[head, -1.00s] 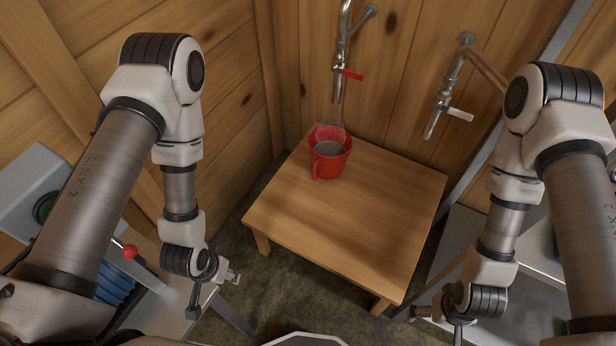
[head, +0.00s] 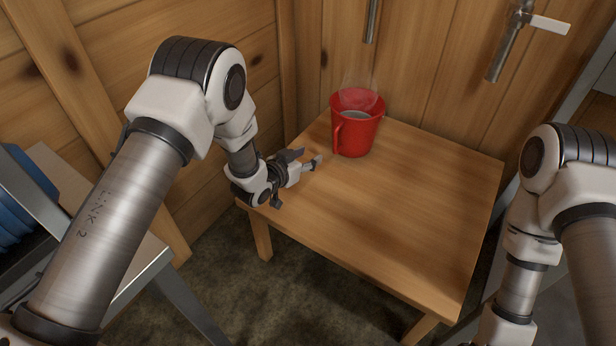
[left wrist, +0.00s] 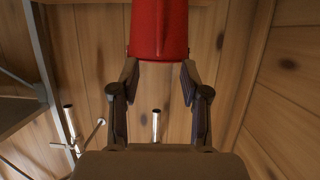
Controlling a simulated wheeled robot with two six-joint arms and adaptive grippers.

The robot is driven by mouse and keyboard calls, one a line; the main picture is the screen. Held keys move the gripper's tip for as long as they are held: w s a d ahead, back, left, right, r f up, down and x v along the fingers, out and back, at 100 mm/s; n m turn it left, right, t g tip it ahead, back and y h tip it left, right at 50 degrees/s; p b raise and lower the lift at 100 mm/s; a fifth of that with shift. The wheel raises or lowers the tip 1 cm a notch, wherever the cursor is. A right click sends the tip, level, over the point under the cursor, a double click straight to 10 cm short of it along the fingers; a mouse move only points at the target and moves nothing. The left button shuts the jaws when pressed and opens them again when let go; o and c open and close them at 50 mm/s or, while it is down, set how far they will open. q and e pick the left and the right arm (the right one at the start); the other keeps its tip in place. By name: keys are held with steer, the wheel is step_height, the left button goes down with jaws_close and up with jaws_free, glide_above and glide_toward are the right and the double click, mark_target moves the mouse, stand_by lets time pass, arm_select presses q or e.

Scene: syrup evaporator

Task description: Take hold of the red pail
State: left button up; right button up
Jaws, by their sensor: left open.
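The red pail (head: 362,137) stands upright near the back left corner of the wooden table, with its handle (head: 337,138) facing front left. Greyish liquid shows inside it, with faint steam above. My left gripper (head: 305,158) is open and empty over the table's left part, a short gap to the left of the pail and pointing towards it. In the left wrist view, the pail (left wrist: 158,30) shows at the top, beyond and between the spread fingers (left wrist: 159,72). My right arm is at the right, but its gripper is out of the frame.
The wooden table (head: 420,205) is bare apart from the pail. A tap with a white lever (head: 510,45) and a metal pipe (head: 372,20) hang at the back wall. A metal-legged stand (head: 150,265) is at the left. Wooden walls close off the back and left.

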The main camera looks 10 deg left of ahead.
mark_target(334, 142)
arm_select(q)
steer(key=b+x, duration=0.9)
steer(key=x, duration=0.6)
steer(key=shift+a+b, duration=0.1)
steer(key=shift+b, duration=0.25)
steer(key=shift+w, duration=0.25)
steer(key=shift+r, duration=0.1)
jaws_close()
